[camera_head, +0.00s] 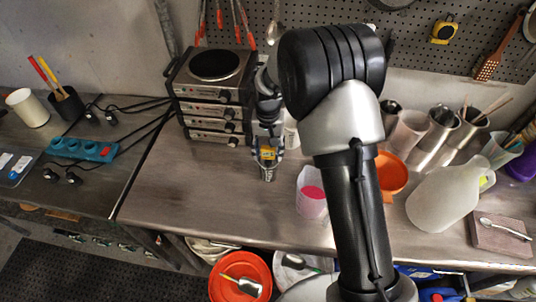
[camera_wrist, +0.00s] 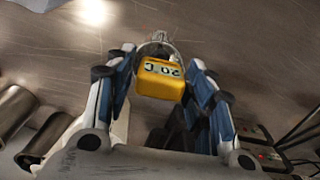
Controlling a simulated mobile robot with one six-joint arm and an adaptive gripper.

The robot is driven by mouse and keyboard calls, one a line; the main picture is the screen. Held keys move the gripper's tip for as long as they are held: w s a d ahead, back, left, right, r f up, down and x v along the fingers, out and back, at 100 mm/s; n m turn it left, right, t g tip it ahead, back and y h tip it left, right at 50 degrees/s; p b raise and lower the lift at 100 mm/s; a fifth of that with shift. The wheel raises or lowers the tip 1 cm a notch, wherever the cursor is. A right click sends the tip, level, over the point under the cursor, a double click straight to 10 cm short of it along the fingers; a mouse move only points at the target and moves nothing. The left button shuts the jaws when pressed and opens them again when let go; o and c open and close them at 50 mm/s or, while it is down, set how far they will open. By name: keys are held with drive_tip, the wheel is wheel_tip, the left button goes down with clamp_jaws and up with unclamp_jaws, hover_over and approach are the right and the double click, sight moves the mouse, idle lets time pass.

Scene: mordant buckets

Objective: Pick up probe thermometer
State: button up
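The probe thermometer has a yellow head (camera_wrist: 161,79) with a small display, seen upside down in the wrist view. Its head also shows in the head view (camera_head: 267,154), above a small clear or metallic cup (camera_head: 268,173) on the bench. My gripper (camera_wrist: 160,62) points down at it, with its blue-padded fingers on either side of the yellow head. The fingers look open, with narrow gaps beside the head. The cup's rim (camera_wrist: 157,46) shows just beyond the head. The probe's stem is hidden.
Stacked hotplates (camera_head: 212,92) stand close to the left of my gripper. A pink-marked beaker (camera_head: 312,192), an orange funnel (camera_head: 391,172), a white jug (camera_head: 441,199) and metal cups (camera_head: 436,135) stand to the right. The bench front is clear between the hotplates and beaker.

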drive_tip(key=c, duration=0.7)
drive_tip(key=shift+c, duration=0.2)
drive_tip(key=shift+r, duration=0.1)
wheel_tip(320, 180, up, 20)
drive_tip(key=p, duration=0.3)
idle(0.4)
